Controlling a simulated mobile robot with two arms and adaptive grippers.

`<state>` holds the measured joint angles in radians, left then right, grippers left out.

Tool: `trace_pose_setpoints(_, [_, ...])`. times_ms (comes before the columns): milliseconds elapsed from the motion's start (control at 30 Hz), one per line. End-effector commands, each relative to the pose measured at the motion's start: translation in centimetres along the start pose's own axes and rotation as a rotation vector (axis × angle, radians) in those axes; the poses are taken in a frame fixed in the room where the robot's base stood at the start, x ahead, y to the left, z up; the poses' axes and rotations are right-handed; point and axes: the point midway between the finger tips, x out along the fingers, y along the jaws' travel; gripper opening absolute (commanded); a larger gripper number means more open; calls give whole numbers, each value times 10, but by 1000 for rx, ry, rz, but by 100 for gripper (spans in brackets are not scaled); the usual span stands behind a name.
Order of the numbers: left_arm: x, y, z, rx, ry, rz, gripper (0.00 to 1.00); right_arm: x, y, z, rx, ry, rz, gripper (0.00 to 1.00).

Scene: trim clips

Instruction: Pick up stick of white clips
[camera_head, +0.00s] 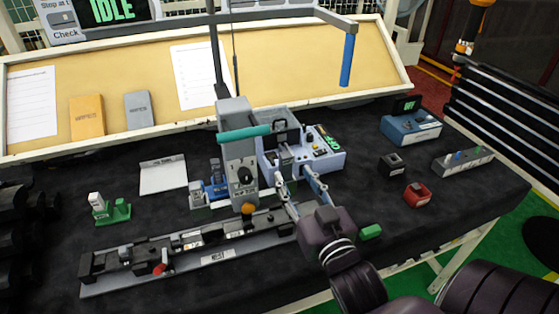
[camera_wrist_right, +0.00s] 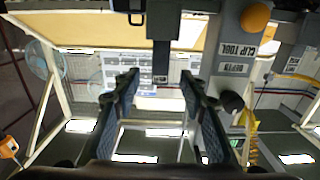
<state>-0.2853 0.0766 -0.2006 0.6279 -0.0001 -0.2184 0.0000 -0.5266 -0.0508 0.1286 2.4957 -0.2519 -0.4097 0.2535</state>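My right gripper (camera_head: 294,175) is in front of the grey upright clip tool (camera_head: 240,150). Its two fingers are apart, and I see nothing held between them. In the right wrist view, the fingers of my right gripper (camera_wrist_right: 158,80) are wide apart, with a dark post (camera_wrist_right: 163,45) at the top between them. I cannot clearly make out a stick of white clips. A small white piece (camera_head: 96,200) stands on a green holder (camera_head: 113,212) at the left of the table; I cannot tell whether it is clips. My left gripper is not in view.
A long grey fixture (camera_head: 190,244) lies along the table front. A blue-grey control box (camera_head: 325,150) stands behind my right gripper. A red block (camera_head: 417,194), a black block (camera_head: 392,164) and a green block (camera_head: 371,232) are to the right. Dark cloth (camera_head: 350,195) is bare between them.

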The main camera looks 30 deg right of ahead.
Motion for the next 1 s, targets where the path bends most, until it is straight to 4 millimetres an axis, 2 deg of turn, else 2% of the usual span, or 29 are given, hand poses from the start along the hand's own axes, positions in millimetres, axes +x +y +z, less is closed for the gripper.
trace_pose_setpoints(133, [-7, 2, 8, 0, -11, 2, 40, 16, 0, -2, -1, 1, -1, 39])
trace_pose_setpoints(300, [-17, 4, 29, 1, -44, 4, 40, 31, 0, -3, -2, 1, 0, 39])
trace_pose_setpoints(400, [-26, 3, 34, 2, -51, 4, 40, 46, 0, -3, -1, 1, 0, 39])
trace_pose_setpoints(600, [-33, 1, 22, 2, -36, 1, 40, 69, -1, 0, -2, 0, -1, 39])
trace_pose_setpoints(733, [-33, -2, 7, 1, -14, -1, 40, 73, -1, 2, -1, 0, 0, 39])
trace_pose_setpoints(867, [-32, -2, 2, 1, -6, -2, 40, 73, -1, 2, -1, -1, 0, 39])
trace_pose_setpoints(1000, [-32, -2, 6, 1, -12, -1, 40, 73, -1, 2, -1, -1, 0, 27])
